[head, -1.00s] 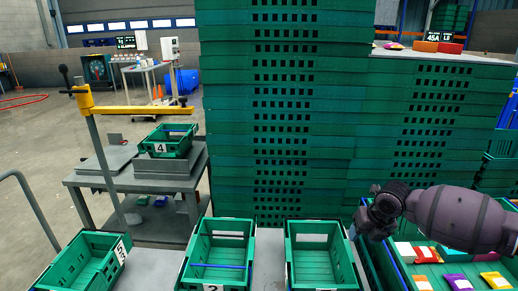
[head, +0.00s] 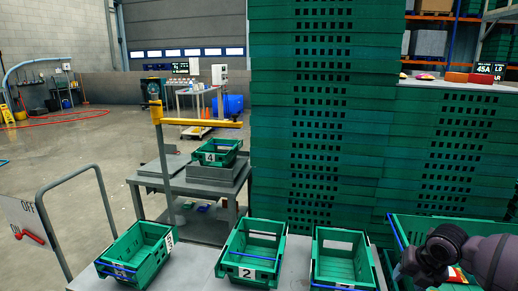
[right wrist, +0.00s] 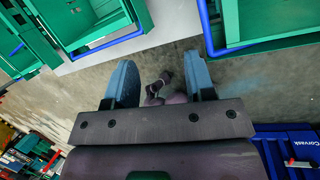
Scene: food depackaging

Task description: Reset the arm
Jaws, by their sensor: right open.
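My right arm comes in from the right edge of the head view, with its dark wrist and gripper (head: 432,258) at the lower right, over the near part of a large green crate (head: 408,222). In the right wrist view the right gripper (right wrist: 158,62) has its two blue fingers wide apart. Nothing is held between them; grey floor and a dark shape, too unclear to name, show beyond the gap. My left gripper is in neither view.
Small green crates, marked 3 (head: 120,262) and 2 (head: 232,271) plus an unmarked one (head: 345,284), stand on a grey surface. Crate 4 (head: 212,158) is on a grey table behind. Tall green crate stacks (head: 272,130) block the back. Floor at left is open.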

